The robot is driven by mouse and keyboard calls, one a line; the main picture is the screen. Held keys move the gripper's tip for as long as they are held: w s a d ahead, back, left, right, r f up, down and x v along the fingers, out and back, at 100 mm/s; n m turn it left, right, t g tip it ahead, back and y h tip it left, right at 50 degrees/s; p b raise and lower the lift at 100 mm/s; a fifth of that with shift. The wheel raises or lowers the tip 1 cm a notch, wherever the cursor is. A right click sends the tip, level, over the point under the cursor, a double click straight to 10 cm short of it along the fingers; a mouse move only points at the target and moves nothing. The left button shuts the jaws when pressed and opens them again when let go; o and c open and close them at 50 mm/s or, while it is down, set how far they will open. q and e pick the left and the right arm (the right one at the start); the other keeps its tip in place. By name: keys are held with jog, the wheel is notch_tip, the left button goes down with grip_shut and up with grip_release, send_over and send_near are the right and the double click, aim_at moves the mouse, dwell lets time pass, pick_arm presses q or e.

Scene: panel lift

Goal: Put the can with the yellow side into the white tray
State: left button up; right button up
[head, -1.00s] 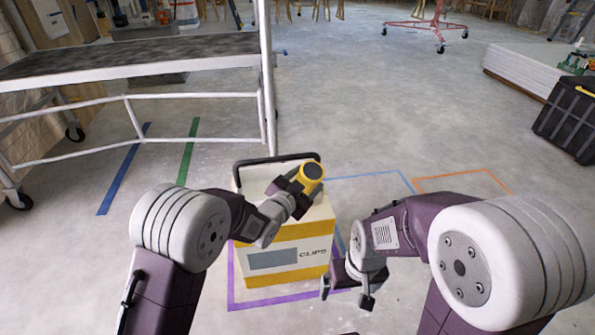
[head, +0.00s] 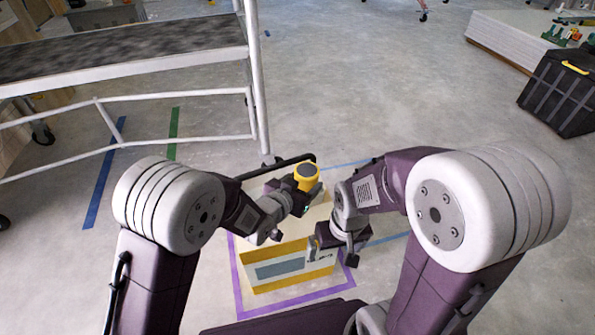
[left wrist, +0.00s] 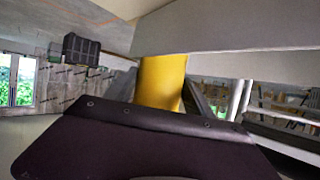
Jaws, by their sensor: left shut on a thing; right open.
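The can with the yellow side (head: 306,181) is held upright or nearly so in my left gripper (head: 300,196), above the back right part of a white and yellow box. My left gripper is shut on it. In the left wrist view the can (left wrist: 162,82) shows as a plain yellow side behind the dark gripper body, its ends hidden. My right gripper (head: 334,250) is open and empty, low by the right front of the box. I cannot make out a white tray in either view.
The box (head: 290,265) stands on the floor inside a purple tape outline (head: 290,308), its black handle towards the back. A grey-topped platform with white rails (head: 130,58) stands at the left. A black case (head: 560,95) is at the right. The middle floor is clear.

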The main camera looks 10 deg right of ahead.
pick_arm(q)
jog(key=shift+a+f+b, duration=0.1)
jog(key=shift+f+b, duration=0.15)
jog(key=shift+b, duration=0.15)
pick_arm(e)
jog(key=shift+w+d+f, duration=0.15)
jog(key=shift+w+f, duration=0.15)
jog(key=shift+w, duration=0.2)
pick_arm(q)
jog(key=o, duration=1.7)
jog(key=shift+c, duration=0.2)
